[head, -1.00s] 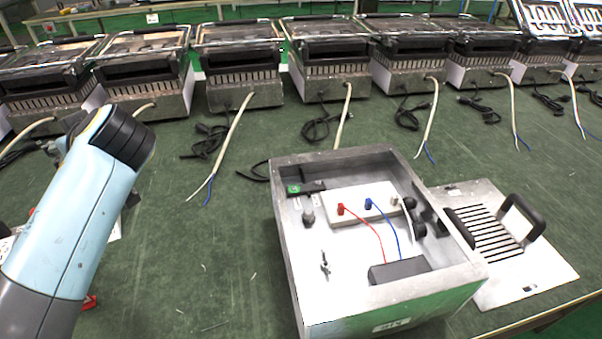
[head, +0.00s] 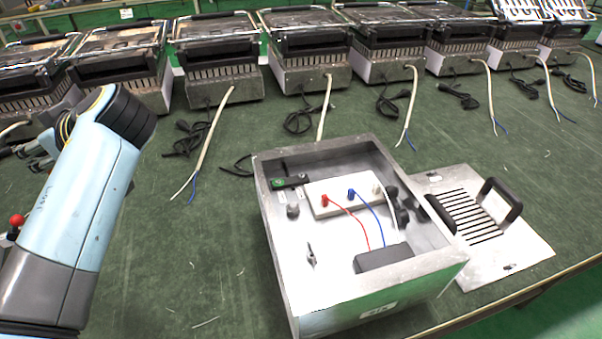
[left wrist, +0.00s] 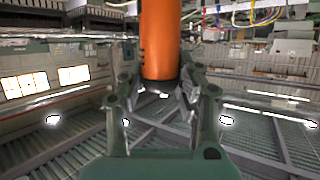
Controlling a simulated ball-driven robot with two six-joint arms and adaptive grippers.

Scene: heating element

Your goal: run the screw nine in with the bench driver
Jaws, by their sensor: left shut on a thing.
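My left gripper (left wrist: 158,88) is shut on an orange cylindrical body (left wrist: 159,38) in the left wrist view, which looks like the bench driver. Its upper end runs out of the picture and its tip is hidden. In the head view my left gripper (head: 30,150) is at the left edge, partly behind my blue arm, and the orange body does not show there. I cannot make out screw nine in either view. My right gripper is not in view.
An open metal box (head: 355,287) with red and blue leads stands on the green bench (head: 205,255). A slotted plate with a black handle (head: 510,250) lies to its right. Grills (head: 215,85) with loose cables line the back. A red knob (head: 16,220) shows at left.

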